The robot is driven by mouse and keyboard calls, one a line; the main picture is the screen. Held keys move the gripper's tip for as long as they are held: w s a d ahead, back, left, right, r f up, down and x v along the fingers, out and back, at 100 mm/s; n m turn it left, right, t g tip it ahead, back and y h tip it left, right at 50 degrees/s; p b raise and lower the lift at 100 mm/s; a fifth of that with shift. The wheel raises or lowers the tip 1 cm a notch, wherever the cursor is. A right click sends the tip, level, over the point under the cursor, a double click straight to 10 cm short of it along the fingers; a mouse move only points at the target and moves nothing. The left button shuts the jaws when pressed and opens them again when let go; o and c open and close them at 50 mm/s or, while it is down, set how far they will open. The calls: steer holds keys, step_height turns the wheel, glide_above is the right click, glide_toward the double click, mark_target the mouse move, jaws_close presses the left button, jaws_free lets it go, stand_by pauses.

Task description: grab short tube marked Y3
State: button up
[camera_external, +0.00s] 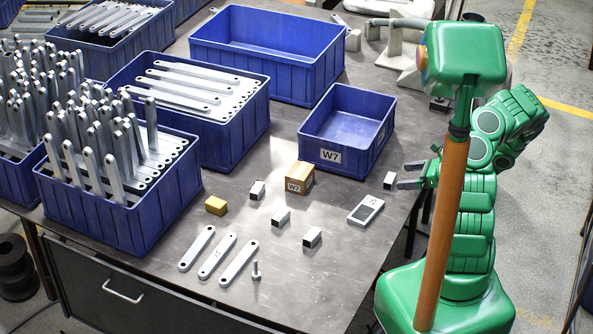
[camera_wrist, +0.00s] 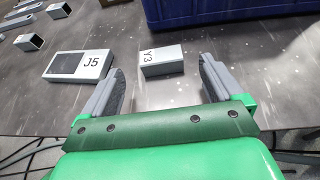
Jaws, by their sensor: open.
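The short tube marked Y3 (camera_wrist: 161,61) is a small light grey block lying on the table, its label readable in the wrist view. In the external view, the small tube just in front of my fingertips (camera_external: 390,180) appears to be the same one. My gripper (camera_external: 402,176) is open and empty at the table's right edge. In the wrist view, its fingers (camera_wrist: 162,66) sit on either side of the Y3 tube's near part, with gaps on both sides. I cannot tell the fingertips' height above the table.
A larger piece marked J5 (camera_wrist: 80,65) lies close to my left finger in the wrist view. A blue W7 bin (camera_external: 345,155) stands behind. Several short tubes (camera_external: 281,217), a W7 box (camera_external: 299,178) and flat bars (camera_external: 217,256) lie further left. The front right tabletop is clear.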

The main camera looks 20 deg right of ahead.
mark_target(388, 177)
steer(key=shift+x, duration=3.8)
steer(key=c, duration=1.1)
steer(key=shift+d+r, duration=0.1)
steer(key=shift+r, duration=0.8)
steer(key=s+r, duration=0.3)
steer(key=s, duration=0.1)
steer(key=s+a+r, duration=0.1)
steer(key=s+r, duration=0.3)
steer(key=s, duration=0.1)
steer(key=s+a+r, duration=0.1)
steer(key=s+r, duration=0.3)
steer(key=s, duration=0.1)
